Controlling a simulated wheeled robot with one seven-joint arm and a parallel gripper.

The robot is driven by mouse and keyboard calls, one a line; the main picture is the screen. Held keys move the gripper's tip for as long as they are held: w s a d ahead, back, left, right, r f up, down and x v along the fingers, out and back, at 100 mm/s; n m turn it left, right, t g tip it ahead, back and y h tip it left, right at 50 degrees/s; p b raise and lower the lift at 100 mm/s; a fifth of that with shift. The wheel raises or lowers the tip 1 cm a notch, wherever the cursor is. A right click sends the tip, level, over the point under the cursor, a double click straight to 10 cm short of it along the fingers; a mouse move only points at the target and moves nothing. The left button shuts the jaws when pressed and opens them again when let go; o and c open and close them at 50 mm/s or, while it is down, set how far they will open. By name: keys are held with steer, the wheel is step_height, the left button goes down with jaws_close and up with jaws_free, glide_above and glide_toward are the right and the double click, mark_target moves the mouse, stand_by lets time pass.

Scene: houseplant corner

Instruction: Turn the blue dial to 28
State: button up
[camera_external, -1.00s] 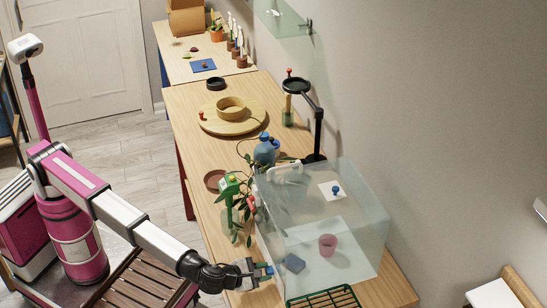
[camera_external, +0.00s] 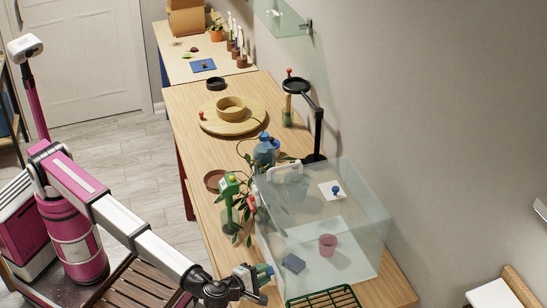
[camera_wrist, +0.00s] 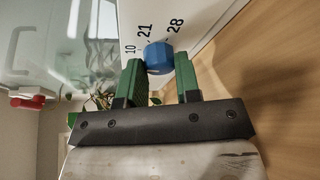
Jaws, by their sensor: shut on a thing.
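The blue dial (camera_wrist: 158,57) sits on a white panel (camera_wrist: 195,18) marked 10, 21 and 28 in the wrist view. The 21 is just above the dial, the 10 to its left and the 28 to its upper right. I cannot make out a pointer on the dial. My gripper (camera_wrist: 162,78) has its green fingers on either side of the dial and is shut on it. In the external view my gripper (camera_external: 266,273) is at the near left end of the clear case, its wrist tilted; the dial is hard to make out there.
A green rack (camera_external: 323,298) lies at the near edge.

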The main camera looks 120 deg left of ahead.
stand_by(0.4)
steer(key=o, duration=0.9)
steer(key=v, duration=1)
steer(key=shift+s+d, duration=0.2)
steer(key=shift+d, duration=0.2)
